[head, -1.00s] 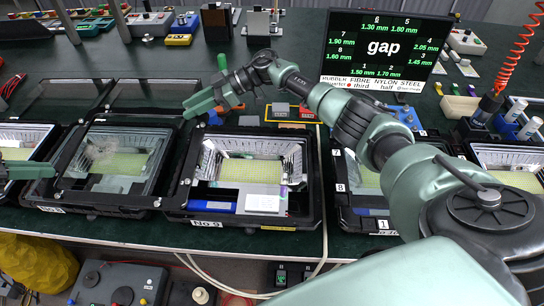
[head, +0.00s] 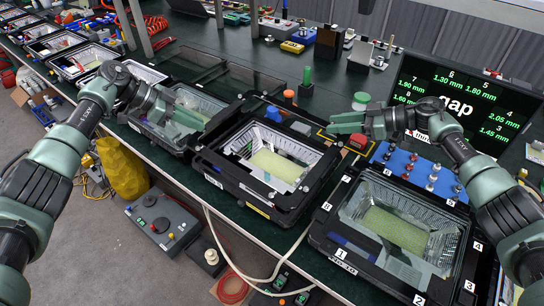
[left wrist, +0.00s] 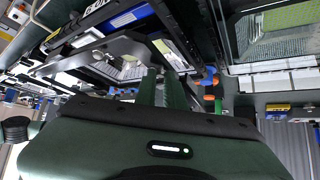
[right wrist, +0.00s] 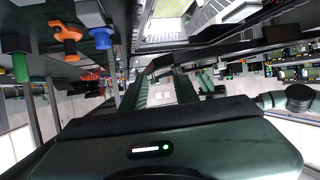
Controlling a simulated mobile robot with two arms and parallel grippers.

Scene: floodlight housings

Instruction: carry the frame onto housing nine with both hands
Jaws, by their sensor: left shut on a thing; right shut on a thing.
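Housing nine (head: 213,181), with a bright reflector and yellow-green panel, sits at the middle of the bench in the head view. The black frame (head: 222,128) is over it, with the housing's inside showing through the opening. I cannot tell whether the frame touches the housing rim. My left gripper (head: 202,121) is shut on the frame's left side. My right gripper (head: 337,122) is shut on its right side. The left wrist view shows the left fingers (left wrist: 165,90) close together, and the right wrist view shows the right fingers (right wrist: 165,90). The exact grip points are partly hidden.
A glazed housing with numbered corners (head: 400,225) stands close at right. Another glazed housing (head: 185,110) stands at left. A blue tray with metal posts (head: 410,165), a red button box (head: 358,141) and the gap screen (head: 455,105) lie behind. Cables hang over the front edge.

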